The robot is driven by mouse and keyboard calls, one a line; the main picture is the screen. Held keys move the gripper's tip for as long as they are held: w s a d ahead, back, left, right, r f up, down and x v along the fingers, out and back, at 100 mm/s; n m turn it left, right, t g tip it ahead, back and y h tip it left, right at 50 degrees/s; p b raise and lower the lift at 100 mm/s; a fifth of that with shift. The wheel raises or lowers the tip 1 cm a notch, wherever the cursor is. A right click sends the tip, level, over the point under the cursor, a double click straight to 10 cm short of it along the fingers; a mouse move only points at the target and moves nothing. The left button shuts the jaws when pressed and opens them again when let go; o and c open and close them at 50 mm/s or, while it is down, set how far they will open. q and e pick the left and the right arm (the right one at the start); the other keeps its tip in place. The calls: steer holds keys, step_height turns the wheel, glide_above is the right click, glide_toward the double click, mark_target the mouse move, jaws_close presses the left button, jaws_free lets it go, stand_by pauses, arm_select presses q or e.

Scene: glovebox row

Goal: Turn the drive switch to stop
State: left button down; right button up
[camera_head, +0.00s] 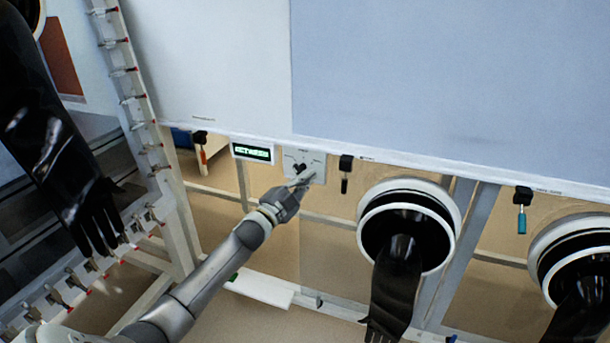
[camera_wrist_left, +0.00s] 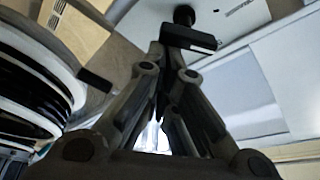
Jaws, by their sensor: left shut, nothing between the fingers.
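The drive switch (camera_head: 298,167) is a dark knob on a small white plate below the pale cabinet panel in the head view. Its printed labels are too small to read. My left gripper (camera_head: 301,181) is shut and empty, with its tips at the lower right part of the plate, close to the knob. In the left wrist view, the closed fingertips (camera_wrist_left: 186,38) are just below a round black knob (camera_wrist_left: 184,14) on a white plate. I cannot tell whether they touch it. My right gripper is not in view.
A small display (camera_head: 252,152) left of the switch shows green text that seems to read "BETWEEN". A round glove port (camera_head: 408,225) with a hanging black glove stands lower right. A white slotted rail (camera_head: 125,80) runs at left.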

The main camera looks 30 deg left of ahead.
arm_select(q)
steer(key=shift+a+f+m, duration=0.25)
steer(key=shift+f+m, duration=0.1)
steer(key=shift+m, duration=0.05)
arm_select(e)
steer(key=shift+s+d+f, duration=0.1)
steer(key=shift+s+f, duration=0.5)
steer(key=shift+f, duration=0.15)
arm_select(q)
steer(key=shift+s, duration=0.1)
